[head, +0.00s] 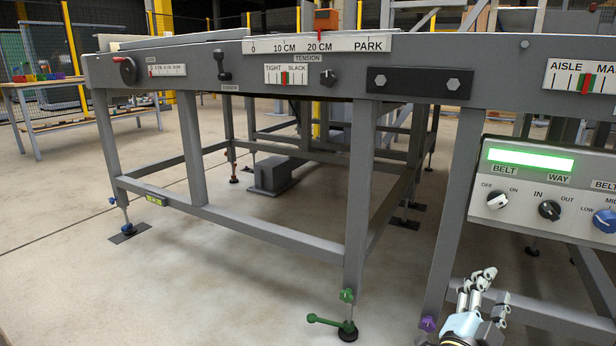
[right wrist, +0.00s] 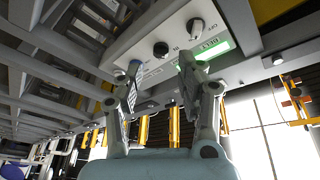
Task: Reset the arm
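My right gripper (head: 488,290) is low at the right of the head view, in front of the frame below the control panel. In the right wrist view my right gripper (right wrist: 160,70) has its two fingers spread apart with nothing between them. The control panel (head: 530,208) has a lit green display (head: 530,159), a white knob (head: 497,200), a black knob (head: 549,210) and a blue knob (head: 605,220). The panel shows beyond the fingertips in the right wrist view (right wrist: 178,40); contact is not visible. My left gripper is out of view.
A grey conveyor frame (head: 230,220) spans the head view. Its rail carries an orange slider (head: 326,20) by the PARK scale, a black knob (head: 328,78) and a tension gauge (head: 286,76). A green foot lever (head: 326,321) and purple knob (head: 428,324) sit low.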

